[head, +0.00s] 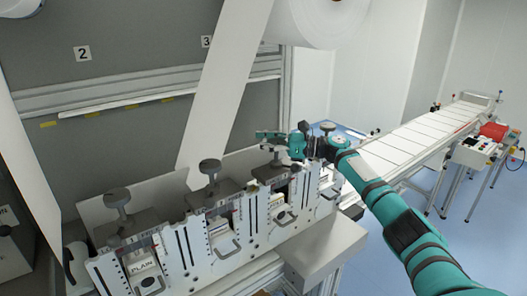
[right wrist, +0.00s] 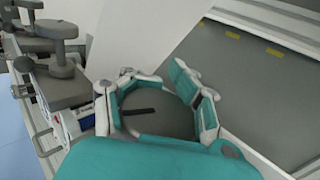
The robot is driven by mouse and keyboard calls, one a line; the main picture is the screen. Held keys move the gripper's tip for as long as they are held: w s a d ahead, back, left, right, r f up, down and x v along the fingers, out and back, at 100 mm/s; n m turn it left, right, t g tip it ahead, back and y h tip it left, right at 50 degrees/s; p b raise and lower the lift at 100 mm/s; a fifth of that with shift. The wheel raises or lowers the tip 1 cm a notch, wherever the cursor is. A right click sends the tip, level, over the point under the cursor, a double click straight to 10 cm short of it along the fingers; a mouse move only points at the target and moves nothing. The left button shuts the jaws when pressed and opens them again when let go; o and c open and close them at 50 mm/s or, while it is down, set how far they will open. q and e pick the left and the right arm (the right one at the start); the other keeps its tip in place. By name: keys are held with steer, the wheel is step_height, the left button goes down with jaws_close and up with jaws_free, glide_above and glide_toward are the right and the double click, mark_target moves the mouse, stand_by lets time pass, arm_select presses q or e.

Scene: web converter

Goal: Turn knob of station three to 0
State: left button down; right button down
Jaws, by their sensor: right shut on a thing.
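A row of stations with grey knobs on stems runs along the machine. The leftmost knob (head: 117,197) and the knob to its right (head: 210,166) stand free. My right gripper (head: 277,138) is over the station to the right of these, with its fingers around that station's knob. In the right wrist view, the gripped knob (right wrist: 165,118) shows as a dark grey round top with a short black line on it. My right gripper's fingers close around its rim. Any dial marking, including a 0, cannot be read. My left gripper is not in view.
A white web strip (head: 222,90) hangs from a roll (head: 325,15) just left of my right gripper. Number plates 2 (head: 82,53) and 3 (head: 206,41) are on the back wall. A conveyor (head: 425,128) stands at the right, with open blue floor near it.

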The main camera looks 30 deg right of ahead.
steer(key=shift+s+a+f+n+g+y+b, duration=0.2)
steer(key=shift+n+g+y+b, duration=0.4)
steer(key=shift+g+b, duration=0.3)
steer(key=shift+s+a+f+n+g+y+b, duration=0.1)
steer(key=shift+s+f+n+g+y+b, duration=0.1)
steer(key=shift+n+g+y+b, duration=0.45)
steer(key=c, duration=1.6)
jaws_free()
steer(key=o, duration=0.8)
steer(key=shift+s+d+r, duration=0.1)
steer(key=shift+s+r, duration=0.15)
steer(key=shift+s, duration=0.05)
steer(key=shift+c, duration=0.2)
steer(key=shift+w+d, duration=0.1)
steer(key=shift+w, duration=0.25)
steer(key=v, duration=0.7)
steer(key=shift+s+d, duration=0.2)
